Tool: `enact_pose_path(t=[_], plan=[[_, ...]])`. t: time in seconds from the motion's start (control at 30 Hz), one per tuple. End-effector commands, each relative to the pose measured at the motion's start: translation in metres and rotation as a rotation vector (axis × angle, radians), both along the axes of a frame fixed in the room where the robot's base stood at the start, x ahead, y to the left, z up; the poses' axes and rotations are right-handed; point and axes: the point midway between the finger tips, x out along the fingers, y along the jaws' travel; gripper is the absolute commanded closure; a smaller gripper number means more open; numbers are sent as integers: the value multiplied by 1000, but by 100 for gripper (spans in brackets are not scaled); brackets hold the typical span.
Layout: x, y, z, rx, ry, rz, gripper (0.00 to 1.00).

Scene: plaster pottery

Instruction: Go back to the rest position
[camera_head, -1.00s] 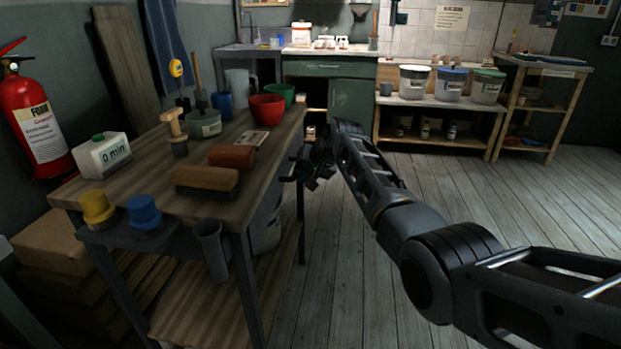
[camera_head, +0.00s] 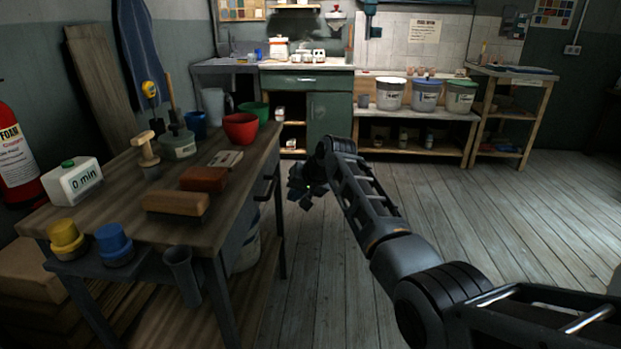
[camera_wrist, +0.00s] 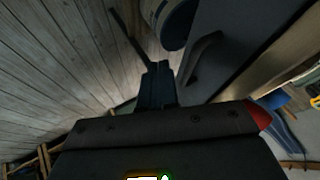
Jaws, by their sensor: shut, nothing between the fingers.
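My gripper (camera_head: 305,190) hangs in the air just right of the wooden workbench (camera_head: 225,170), past its right edge and apart from it. In the wrist view its fingers (camera_wrist: 157,85) are together with nothing between them. My arm reaches forward from the lower right of the head view. The floor and a white bucket (camera_wrist: 172,18) show beyond the fingers in the wrist view.
A green cabinet (camera_head: 329,120) and a shelf with buckets (camera_head: 426,95) stand at the back. The floor (camera_head: 480,230) at right is clear.

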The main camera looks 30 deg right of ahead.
Motion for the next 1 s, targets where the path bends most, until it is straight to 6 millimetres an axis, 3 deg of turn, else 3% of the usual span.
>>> enact_pose_path(t=[0.3,0.67,0.83,1.0], plan=[[-31,-12,41,0,-1,-4,100],[-43,-15,53,0,2,-3,100],[-51,-11,38,-7,-7,-5,100],[-84,3,-11,-36,-43,-14,100]])
